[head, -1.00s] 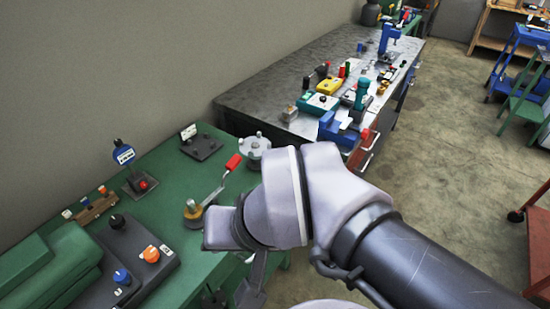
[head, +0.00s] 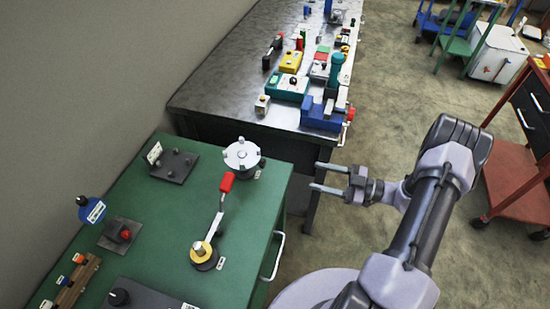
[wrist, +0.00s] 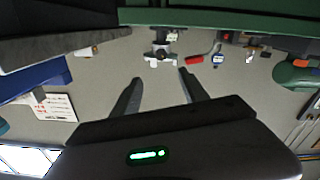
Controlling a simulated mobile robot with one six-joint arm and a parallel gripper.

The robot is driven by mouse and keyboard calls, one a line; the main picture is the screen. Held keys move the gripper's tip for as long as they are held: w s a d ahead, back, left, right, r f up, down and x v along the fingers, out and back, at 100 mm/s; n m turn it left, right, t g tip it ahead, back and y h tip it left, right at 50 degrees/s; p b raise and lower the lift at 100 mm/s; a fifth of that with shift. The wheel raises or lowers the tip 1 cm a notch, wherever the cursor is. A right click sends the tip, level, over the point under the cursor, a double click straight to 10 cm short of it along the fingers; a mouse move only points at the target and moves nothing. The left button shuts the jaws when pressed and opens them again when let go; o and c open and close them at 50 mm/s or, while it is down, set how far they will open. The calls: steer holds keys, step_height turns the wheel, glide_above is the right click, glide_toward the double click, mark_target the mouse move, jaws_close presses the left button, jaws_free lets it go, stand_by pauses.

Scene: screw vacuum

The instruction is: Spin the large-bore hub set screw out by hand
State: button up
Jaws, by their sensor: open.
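A round light-grey hub (head: 242,155) with several small posts around its top stands on a dark base near the far right corner of the green bench (head: 150,235). I cannot tell which post, if any, is the set screw. My gripper (head: 322,177) is open and empty, off the bench's right side, with its fingers pointing left toward the bench. In the wrist view the picture is upside down; the open fingers (wrist: 158,85) frame a pale posted fitting that looks like the hub (wrist: 160,53), some distance off. Nothing lies between the fingers.
A crank with a red handle (head: 227,182) stands in front of the hub. A dark plate with posts (head: 174,165) lies to its left. A blue-tagged gauge (head: 91,209) is farther left. A grey workbench (head: 235,75) crowded with tools stands behind.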

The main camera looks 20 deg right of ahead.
mark_target(261, 163)
steer(key=b+x, duration=0.3)
steer(key=x, duration=1.3)
steer(key=shift+s, duration=0.1)
jaws_close()
